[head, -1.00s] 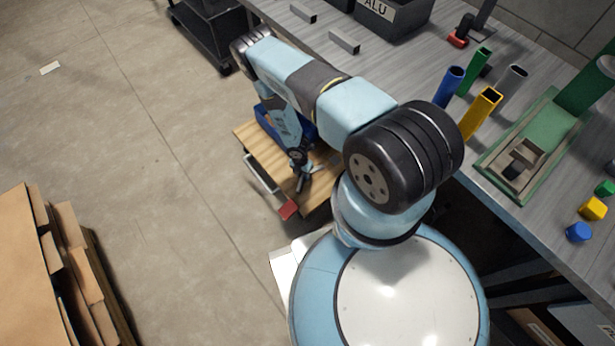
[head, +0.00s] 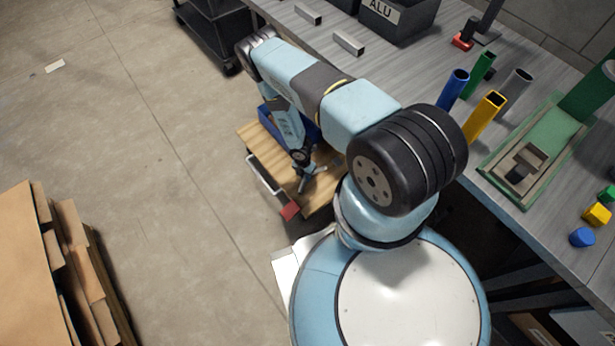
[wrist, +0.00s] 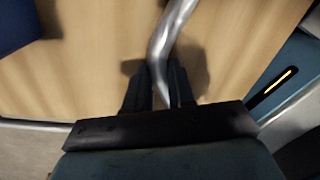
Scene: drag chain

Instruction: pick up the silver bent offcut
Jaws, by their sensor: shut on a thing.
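The silver bent offcut (wrist: 166,42) shows in the wrist view as a shiny bent bar, running from the top edge down between my fingers. My gripper (wrist: 160,84) is shut on it near its lower end, with one dark finger on each side. Below it is the wooden top of a small cart (wrist: 95,75). I cannot tell whether the offcut touches the wood. In the head view my gripper (head: 307,182) is low over the near part of the cart top (head: 262,142), and the offcut is too small there to make out clearly.
A blue bin (head: 268,118) stands on the cart, partly behind my arm; its edge shows in the wrist view (wrist: 15,25). The cart has a metal handle and a red part (head: 290,210). A grey workbench (head: 420,70) with coloured tubes stands to the right.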

